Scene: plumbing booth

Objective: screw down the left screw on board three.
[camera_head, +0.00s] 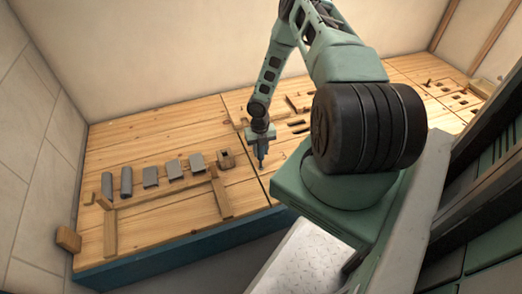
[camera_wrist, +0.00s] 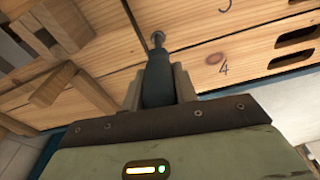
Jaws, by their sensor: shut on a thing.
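My gripper (camera_head: 262,155) is over the wooden bench, left of its middle. In the wrist view my gripper (camera_wrist: 159,85) is shut on a dark, tapered driver-like tool (camera_wrist: 158,78). A small grey metal piece with a round end, which looks like a screw (camera_wrist: 157,40), lies at the tool's tip. I cannot tell whether tip and screw touch. It is in line with board three (camera_wrist: 200,25), whose figure 3 is partly cut off at the top. Board four (camera_wrist: 240,75), marked 4, is nearer. The screw is too small to make out in the head view.
Several grey blocks (camera_head: 151,177) stand in a row on the bench's left side, near wooden strips (camera_head: 221,197). A square wooden block with a hole (camera_head: 226,158) is left of my gripper. Slotted boards lie to the right. The bench's blue front edge (camera_head: 180,238) is close.

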